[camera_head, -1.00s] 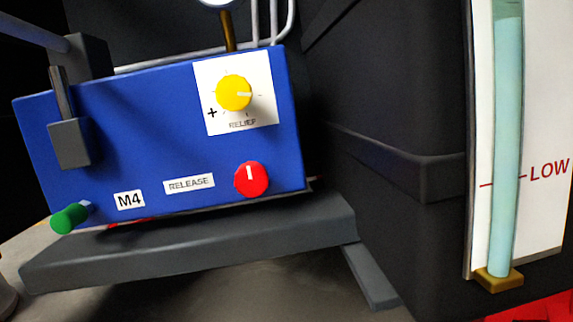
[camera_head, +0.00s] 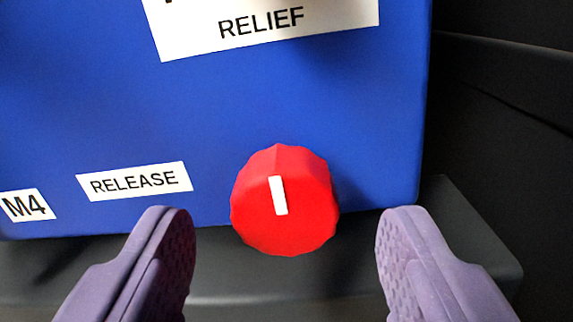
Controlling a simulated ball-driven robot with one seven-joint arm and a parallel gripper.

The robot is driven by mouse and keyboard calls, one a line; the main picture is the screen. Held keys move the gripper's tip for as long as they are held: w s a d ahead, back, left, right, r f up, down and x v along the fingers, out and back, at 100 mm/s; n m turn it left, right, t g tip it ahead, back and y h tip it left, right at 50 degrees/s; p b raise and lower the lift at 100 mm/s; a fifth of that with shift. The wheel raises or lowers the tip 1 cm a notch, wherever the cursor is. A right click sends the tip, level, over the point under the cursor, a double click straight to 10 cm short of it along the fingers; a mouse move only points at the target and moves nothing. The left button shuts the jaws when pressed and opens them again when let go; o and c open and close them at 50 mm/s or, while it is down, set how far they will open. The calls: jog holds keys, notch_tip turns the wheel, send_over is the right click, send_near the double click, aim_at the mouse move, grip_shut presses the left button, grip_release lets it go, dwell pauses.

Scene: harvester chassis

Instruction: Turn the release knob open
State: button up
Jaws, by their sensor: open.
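The release knob (camera_head: 304,207) is red with a scalloped rim and a white pointer mark, which stands nearly upright, its top leaning slightly left. It sits low on the front of the blue box (camera_head: 330,105), right of the white RELEASE label (camera_head: 134,181). My gripper (camera_head: 284,225) is open and empty. Its two purple fingers stand to the left and right of the knob, with a visible gap on each side. I cannot tell how far the fingertips are from the box face.
The white RELIEF plate (camera_head: 265,22) is above the knob, cut off by the top edge. An M4 label (camera_head: 27,205) is at the far left. A dark grey ledge (camera_head: 450,240) runs below the box. A black wall (camera_head: 510,110) stands close on the right.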

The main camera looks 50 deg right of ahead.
jog(key=shift+x, duration=0.8)
jog(key=c, duration=1.1)
jog(key=shift+o, duration=0.2)
